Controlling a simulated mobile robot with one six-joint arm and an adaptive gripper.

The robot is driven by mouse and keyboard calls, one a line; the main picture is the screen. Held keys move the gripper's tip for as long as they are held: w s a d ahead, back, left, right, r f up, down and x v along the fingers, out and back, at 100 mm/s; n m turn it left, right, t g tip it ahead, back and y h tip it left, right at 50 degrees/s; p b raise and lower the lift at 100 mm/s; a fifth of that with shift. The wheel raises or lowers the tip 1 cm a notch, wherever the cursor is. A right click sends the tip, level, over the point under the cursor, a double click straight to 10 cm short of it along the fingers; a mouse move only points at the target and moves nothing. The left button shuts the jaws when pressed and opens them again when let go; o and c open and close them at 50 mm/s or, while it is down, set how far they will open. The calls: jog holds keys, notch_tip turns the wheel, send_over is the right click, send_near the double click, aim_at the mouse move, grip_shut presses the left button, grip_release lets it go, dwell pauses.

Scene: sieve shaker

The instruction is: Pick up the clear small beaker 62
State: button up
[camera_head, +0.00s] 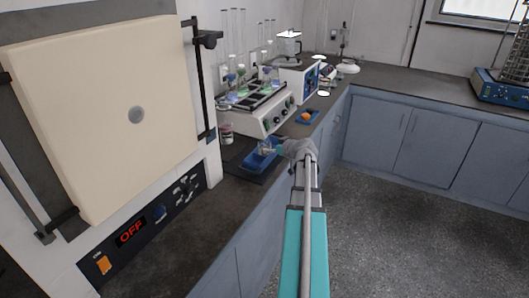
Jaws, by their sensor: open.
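My arm reaches from the bottom of the head view toward the counter. My gripper (275,150) is at its far end, over the right side of a blue tray (254,163) on the counter. It is open, with the fingers pointing left. A small clear and pale shape (265,149) shows in the tray by the fingertips. It may be the small clear beaker, but it is too small to read any label. I cannot tell whether the fingers touch it or stand around it.
A white heating unit (253,119) with glass tubes stands behind the tray. A jar (226,133) stands left of it, and an orange item (306,116) lies to the right. The large furnace (100,110) fills the left. The front counter (190,225) is clear.

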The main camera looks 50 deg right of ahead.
aim_at(269, 147)
jog(key=shift+a+b+x, duration=0.2)
jog(key=shift+b+x, duration=0.7)
jog(key=shift+x, duration=1.05)
jog(key=shift+w+f, duration=0.35)
jog(key=shift+w, duration=0.25)
jog(key=c, duration=1.2)
jog(key=shift+o, duration=0.2)
jog(key=shift+r, duration=0.2)
